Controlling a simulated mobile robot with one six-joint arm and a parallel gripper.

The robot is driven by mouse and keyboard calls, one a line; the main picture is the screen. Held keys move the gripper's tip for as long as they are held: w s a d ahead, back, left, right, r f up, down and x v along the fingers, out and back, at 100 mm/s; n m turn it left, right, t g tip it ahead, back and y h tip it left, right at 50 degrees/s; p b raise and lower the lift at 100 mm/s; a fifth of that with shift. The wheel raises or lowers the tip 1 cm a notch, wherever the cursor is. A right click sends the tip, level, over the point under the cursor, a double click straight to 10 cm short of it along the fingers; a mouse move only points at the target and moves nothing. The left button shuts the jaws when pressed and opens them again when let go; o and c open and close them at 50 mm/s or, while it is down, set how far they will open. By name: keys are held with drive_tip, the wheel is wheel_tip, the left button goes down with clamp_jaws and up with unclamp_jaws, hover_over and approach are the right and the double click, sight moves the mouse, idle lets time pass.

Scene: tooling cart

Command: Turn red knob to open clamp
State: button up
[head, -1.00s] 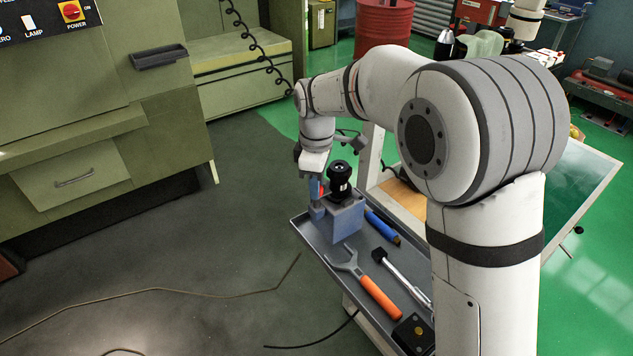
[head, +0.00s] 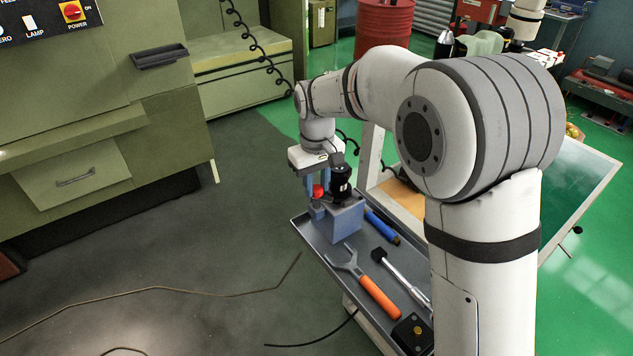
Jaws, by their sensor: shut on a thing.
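The red knob (head: 318,191) shows in the head view on the left side of a grey-blue block fixture, the clamp (head: 346,222), at the far end of the cart tray. A black tool holder (head: 340,183) stands upright in the clamp. My gripper (head: 317,190) points down over the fixture's left side, its blue fingers on either side of the red knob and shut on it. Part of the knob is hidden by the fingers. Whether the clamp is open is too small to tell.
The grey tray (head: 318,247) also holds a blue-handled tool (head: 382,226), an orange-handled wrench (head: 378,297), a silver ratchet (head: 402,277) and a black box (head: 412,334). A green machine (head: 95,110) stands to the left, with open floor between.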

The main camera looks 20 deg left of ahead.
sight(317, 188)
drive_tip(key=m, duration=0.3)
drive_tip(key=shift+m, duration=2)
drive_tip(key=o, duration=1)
wheel_tip(317, 188, up, 8)
drive_tip(key=shift+f, duration=0.1)
